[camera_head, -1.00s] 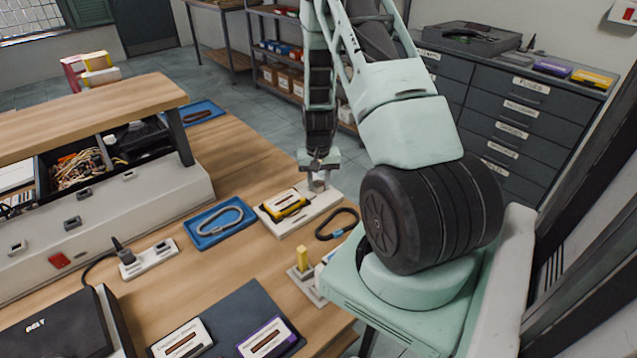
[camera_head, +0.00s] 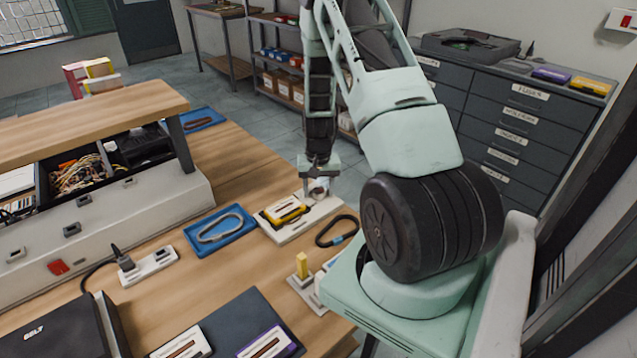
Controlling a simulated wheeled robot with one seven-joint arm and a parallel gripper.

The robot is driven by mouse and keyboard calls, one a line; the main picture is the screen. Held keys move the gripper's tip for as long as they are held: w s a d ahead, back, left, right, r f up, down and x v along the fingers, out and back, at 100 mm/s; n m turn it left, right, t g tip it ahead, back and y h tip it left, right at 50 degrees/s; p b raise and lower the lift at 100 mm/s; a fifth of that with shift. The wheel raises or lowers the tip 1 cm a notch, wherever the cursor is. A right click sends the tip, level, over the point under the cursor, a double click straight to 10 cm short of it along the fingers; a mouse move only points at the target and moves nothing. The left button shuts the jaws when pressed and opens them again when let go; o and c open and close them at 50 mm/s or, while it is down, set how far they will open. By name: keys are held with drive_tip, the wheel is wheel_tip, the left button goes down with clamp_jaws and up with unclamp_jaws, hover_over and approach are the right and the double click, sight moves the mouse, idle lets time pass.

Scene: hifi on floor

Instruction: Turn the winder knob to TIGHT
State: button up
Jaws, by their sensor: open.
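A white board (camera_head: 290,232) lies on the wooden bench near its right edge. It carries a yellow and black cassette-like piece (camera_head: 284,214) on its left part. The winder knob (camera_head: 319,184), small and pale, shows only in part at the board's right end, under my gripper. Its marks, including TIGHT, are too small to read. My gripper (camera_head: 319,190) points down over this end of the board, with its fingers open around or just beside the knob. Whether the fingers touch it, I cannot tell.
A black looped cord (camera_head: 337,231) lies close to the board's right side. A blue tray (camera_head: 221,229) with a grey loop sits to its left. A small stand with a yellow block (camera_head: 302,266) is in front. A raised shelf (camera_head: 93,110) borders the back left.

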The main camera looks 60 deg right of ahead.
sight(318, 190)
wheel_tip(318, 190, up, 17)
drive_tip(key=b, duration=0.2)
drive_tip(key=shift+r, duration=0.2)
idle(0.5)
drive_tip(key=w+a+r+n+y, duration=0.15)
drive_tip(key=a+n, duration=0.25)
drive_tip(key=a, duration=1.1)
drive_tip(key=a+r+n+h, duration=0.15)
drive_tip(key=a+n, duration=0.35)
drive_tip(key=a, duration=0.9)
drive_tip(key=s+a+r+n, duration=0.2)
drive_tip(key=s+a+n, duration=0.7)
drive_tip(key=s+a, duration=0.7)
drive_tip(key=shift+s+a+y, duration=0.25)
drive_tip(key=shift+s+y, duration=0.05)
drive_tip(key=shift+s, duration=0.75)
